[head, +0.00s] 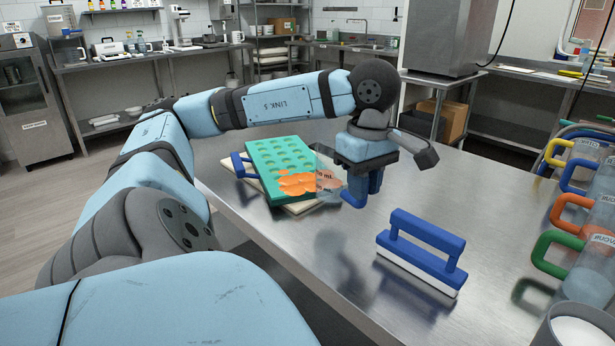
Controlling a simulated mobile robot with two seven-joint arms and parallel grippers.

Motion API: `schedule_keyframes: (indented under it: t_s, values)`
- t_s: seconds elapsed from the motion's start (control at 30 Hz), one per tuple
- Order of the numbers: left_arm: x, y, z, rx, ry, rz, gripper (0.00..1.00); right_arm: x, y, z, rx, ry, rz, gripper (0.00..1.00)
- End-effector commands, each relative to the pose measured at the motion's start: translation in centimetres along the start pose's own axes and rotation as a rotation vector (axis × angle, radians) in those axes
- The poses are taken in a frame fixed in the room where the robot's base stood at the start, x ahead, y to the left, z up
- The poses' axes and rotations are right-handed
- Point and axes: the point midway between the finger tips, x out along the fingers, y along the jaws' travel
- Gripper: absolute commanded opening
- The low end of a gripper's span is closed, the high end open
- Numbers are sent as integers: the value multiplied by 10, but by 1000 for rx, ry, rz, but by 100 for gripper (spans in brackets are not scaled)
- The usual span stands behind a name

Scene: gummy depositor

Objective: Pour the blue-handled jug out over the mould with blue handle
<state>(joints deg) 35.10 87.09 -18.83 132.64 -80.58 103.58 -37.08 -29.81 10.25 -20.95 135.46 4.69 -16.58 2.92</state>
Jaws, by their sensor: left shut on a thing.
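The mould (268,152) is a teal slab with rows of cavities. It lies on a pale board with a blue handle (240,165) at its left. My left gripper (358,190) is at the mould's right side, shut on the blue handle of a clear jug (328,178). The jug is tipped to the left, its mouth over the mould's near right part. Orange mix (297,183) covers several cavities there; the far cavities look empty. The gripper partly hides the jug, so how much is left in it cannot be told. My right gripper is out of view.
A blue-handled scraper (422,250) stands on the steel table (330,290) in front. The table between mould and scraper is clear.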

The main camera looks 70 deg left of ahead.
Motion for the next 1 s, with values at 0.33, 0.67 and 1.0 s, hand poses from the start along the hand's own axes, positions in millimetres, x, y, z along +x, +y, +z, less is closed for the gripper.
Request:
schedule_keyframes:
  t_s: [0.33, 0.67, 1.0]
  values:
    - [-29, 0, 0, 0, -3, 1, 0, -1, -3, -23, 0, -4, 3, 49]
    - [-52, 0, 2, 2, -3, 0, 0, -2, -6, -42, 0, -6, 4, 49]
    - [-53, -22, 32, 4, -4, -1, 0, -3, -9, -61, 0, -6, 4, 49]
